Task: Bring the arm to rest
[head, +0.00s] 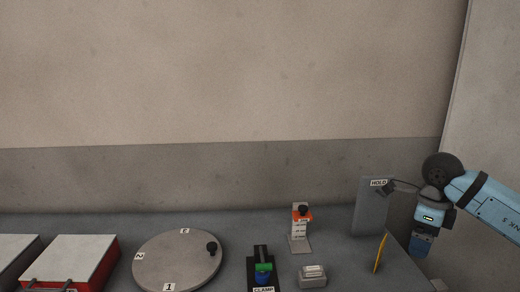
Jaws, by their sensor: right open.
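My right arm (490,205) comes in from the right edge, light blue with a black joint. My right gripper (421,243) hangs from it, pointing down, at the right end of the grey table (340,252). It is open, and I see nothing held in it. It is just right of the grey upright panel labelled HOLD (370,212) and of a thin yellow piece (380,254). The fingertips are small and dark, so their gap is hard to see. My left gripper is not in view.
A round grey turntable (165,265) with numbers and a black knob is left of centre. Red box with light lid (75,262) stands at left. A CLAMP fixture (262,270), a grey block (312,277) and an orange-and-white stand (299,230) are near the middle. A wall rises behind.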

